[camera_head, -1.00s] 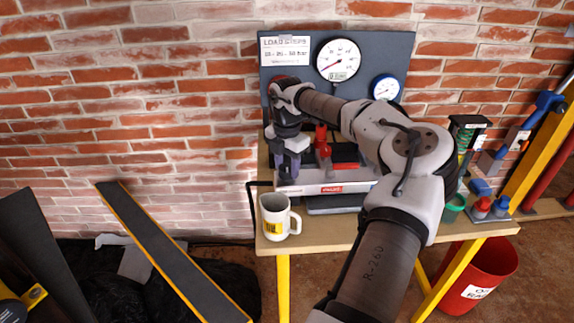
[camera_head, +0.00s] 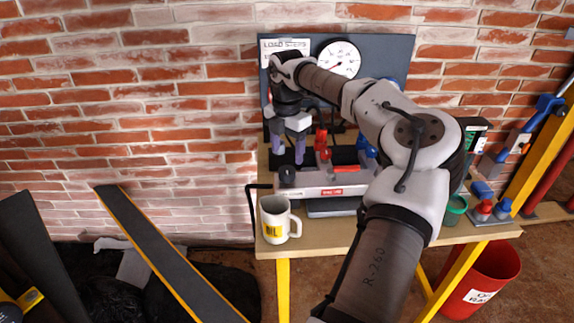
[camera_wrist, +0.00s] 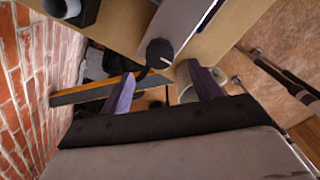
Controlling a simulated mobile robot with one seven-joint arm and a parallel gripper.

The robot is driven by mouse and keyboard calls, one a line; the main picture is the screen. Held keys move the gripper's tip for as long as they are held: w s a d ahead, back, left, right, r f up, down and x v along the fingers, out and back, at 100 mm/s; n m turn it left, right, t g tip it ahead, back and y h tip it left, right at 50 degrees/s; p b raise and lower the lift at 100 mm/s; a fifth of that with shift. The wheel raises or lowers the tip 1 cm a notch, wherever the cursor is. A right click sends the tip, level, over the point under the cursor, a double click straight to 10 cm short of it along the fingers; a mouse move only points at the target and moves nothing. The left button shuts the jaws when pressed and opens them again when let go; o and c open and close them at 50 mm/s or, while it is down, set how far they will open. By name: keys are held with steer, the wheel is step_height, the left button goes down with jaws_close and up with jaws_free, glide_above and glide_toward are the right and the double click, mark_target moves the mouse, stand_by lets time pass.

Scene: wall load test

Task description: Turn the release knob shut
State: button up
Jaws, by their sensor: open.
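The release knob (camera_head: 287,174) is a small dark round knob at the left end of the grey hand pump (camera_head: 325,192) on the bench. In the wrist view the knob (camera_wrist: 160,52) shows a pale line on its face, near the pump body (camera_wrist: 186,20). My gripper (camera_head: 289,155) points down just above the knob, with its purple fingers spread. In the wrist view my gripper (camera_wrist: 161,68) is open and empty, and the knob shows between and beyond the fingertips. It appears clear of both fingers. I cannot tell how far the knob is turned.
A white mug (camera_head: 275,220) stands at the bench's front left corner, close to the pump. Red valve parts (camera_head: 321,140) stand just right of my gripper. A pressure gauge (camera_head: 340,58) hangs on the backboard (camera_head: 398,48). A green cup (camera_head: 455,208) stands at the right.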

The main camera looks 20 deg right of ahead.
mark_target(287, 170)
step_height(287, 170, up, 8)
steer(key=shift+f+b, duration=0.2)
steer(key=shift+b, duration=0.1)
